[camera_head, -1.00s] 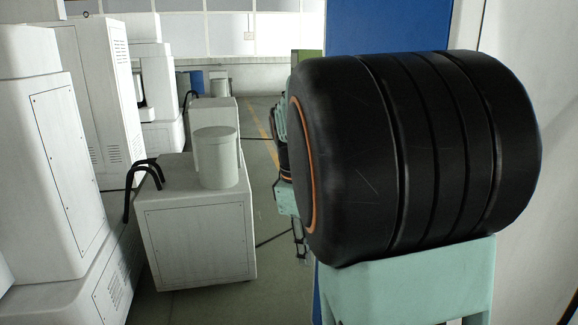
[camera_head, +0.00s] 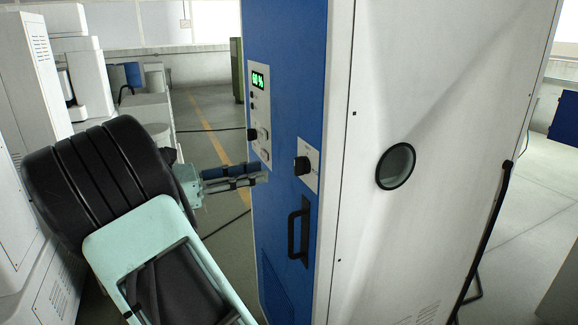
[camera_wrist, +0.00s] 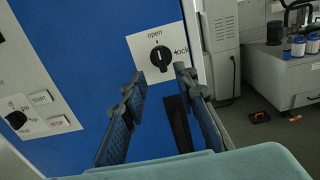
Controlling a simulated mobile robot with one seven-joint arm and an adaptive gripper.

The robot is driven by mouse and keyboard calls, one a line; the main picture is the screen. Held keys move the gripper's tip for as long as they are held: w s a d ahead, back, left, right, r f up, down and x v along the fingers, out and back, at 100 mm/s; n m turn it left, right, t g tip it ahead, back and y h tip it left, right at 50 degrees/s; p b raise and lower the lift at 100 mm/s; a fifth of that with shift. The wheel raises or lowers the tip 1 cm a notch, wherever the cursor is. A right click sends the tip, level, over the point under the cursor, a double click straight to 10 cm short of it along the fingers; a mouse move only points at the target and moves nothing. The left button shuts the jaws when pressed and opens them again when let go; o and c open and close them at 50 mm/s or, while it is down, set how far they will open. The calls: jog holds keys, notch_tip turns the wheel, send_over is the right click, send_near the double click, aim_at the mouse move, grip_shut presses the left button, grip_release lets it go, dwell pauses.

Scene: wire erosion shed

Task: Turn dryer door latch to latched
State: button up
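The dryer (camera_head: 285,60) is a tall cabinet with a blue front and white side. The latch is a black knob (camera_wrist: 160,58) on a white plate marked "open" above and "lock" to the right. Its light mark looks roughly upright, towards "open". The knob also shows in the head view (camera_head: 302,166), above the black door handle (camera_head: 299,232). My gripper (camera_wrist: 159,80) is open and empty, its blue-grey fingers on either side of the knob in the wrist view. In the head view my gripper (camera_head: 263,174) is left of the knob, apart from it.
A control panel (camera_head: 258,110) with a green display sits left of the latch. The wrist view shows its START button (camera_wrist: 40,98) and a small dial (camera_wrist: 16,119). White machines stand at the left.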

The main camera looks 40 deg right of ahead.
aim_at(295, 165)
jog(key=x, duration=0.8)
jog(key=shift+s+d, duration=0.15)
jog(key=shift+d, duration=0.2)
grip_shut()
